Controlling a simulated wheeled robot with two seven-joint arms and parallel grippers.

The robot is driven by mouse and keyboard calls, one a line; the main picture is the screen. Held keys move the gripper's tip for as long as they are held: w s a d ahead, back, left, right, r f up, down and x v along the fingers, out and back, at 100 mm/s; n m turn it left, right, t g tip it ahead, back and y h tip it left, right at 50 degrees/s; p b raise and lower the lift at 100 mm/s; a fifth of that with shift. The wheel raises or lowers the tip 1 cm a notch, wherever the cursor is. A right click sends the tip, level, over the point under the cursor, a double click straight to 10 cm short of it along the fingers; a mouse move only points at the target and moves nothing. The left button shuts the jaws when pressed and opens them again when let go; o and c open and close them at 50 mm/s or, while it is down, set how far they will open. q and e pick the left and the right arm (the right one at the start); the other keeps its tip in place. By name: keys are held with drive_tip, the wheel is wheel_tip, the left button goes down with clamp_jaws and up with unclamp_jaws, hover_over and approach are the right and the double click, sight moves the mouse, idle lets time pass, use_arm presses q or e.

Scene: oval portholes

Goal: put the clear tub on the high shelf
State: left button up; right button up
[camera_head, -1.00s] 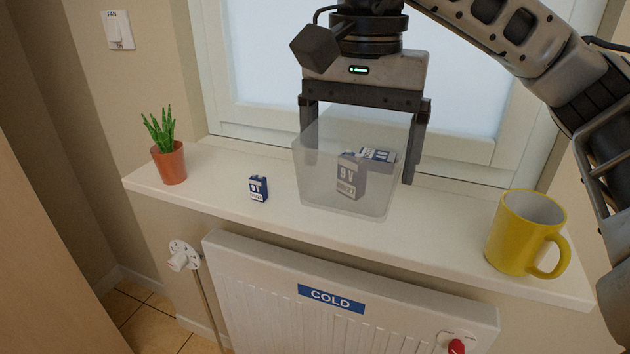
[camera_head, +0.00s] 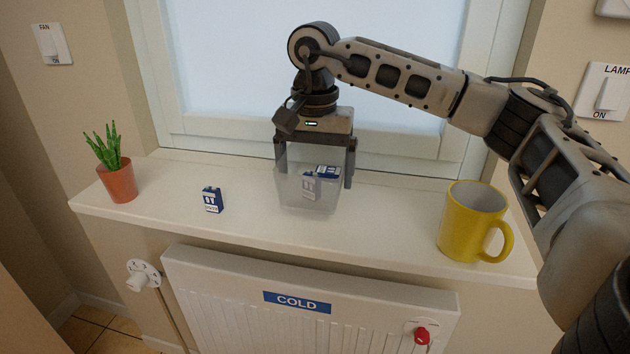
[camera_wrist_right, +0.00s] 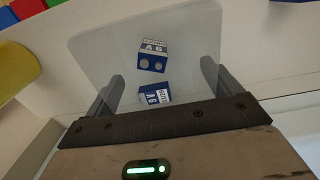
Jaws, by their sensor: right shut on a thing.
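The clear tub (camera_head: 290,195) is a see-through, open-topped box, upright over the middle of the white window sill (camera_head: 240,222). I cannot tell if its base touches the sill. Two blue-and-white boxes (camera_head: 309,184) are inside it; they also show in the right wrist view (camera_wrist_right: 152,55). My right gripper (camera_head: 316,176) points down from above, shut on the tub, with its fingers at the tub's sides. In the right wrist view the tub (camera_wrist_right: 195,45) lies beyond the fingers. No high shelf shows. My left gripper is out of view.
A similar blue-and-white box (camera_head: 212,199) and a potted plant (camera_head: 120,182) stand left of the tub. A yellow mug (camera_head: 468,222) stands right. The window (camera_head: 230,60) is close behind, and a radiator (camera_head: 220,300) is below the sill.

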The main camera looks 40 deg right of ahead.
drive_tip(key=shift+f+p, duration=0.35)
drive_tip(key=shift+f, duration=1.15)
drive_tip(key=shift+f, duration=0.2)
drive_tip(key=o, duration=0.7)
drive_tip(key=shift+r, duration=0.1)
